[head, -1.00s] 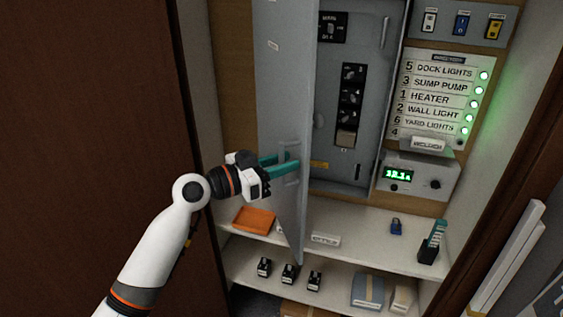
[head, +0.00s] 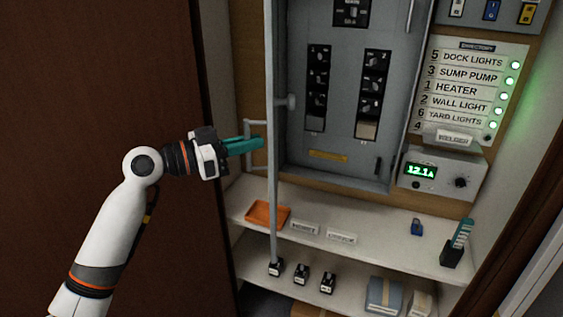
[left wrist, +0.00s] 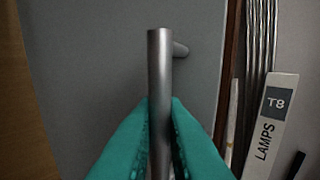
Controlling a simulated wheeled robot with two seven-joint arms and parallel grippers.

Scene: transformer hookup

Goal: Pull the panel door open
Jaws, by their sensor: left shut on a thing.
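The panel door (head: 272,190) stands swung open to the left and shows nearly edge-on in the head view. Its grey face (left wrist: 85,50) fills much of the left wrist view. My left gripper (head: 258,143) has teal fingers shut around the door's metal bar handle (left wrist: 160,75). The handle runs upright between the fingertips in the left wrist view. The open panel box (head: 340,165) shows two columns of breakers, a main switch above and a yellow label below. My right gripper is in neither view.
A shelf below the panel holds an orange tray (head: 268,213), small label plates and a blue item (head: 417,227). A meter box (head: 440,172) and directory board (head: 470,85) are at right. A brown wooden panel (head: 90,100) fills the left side.

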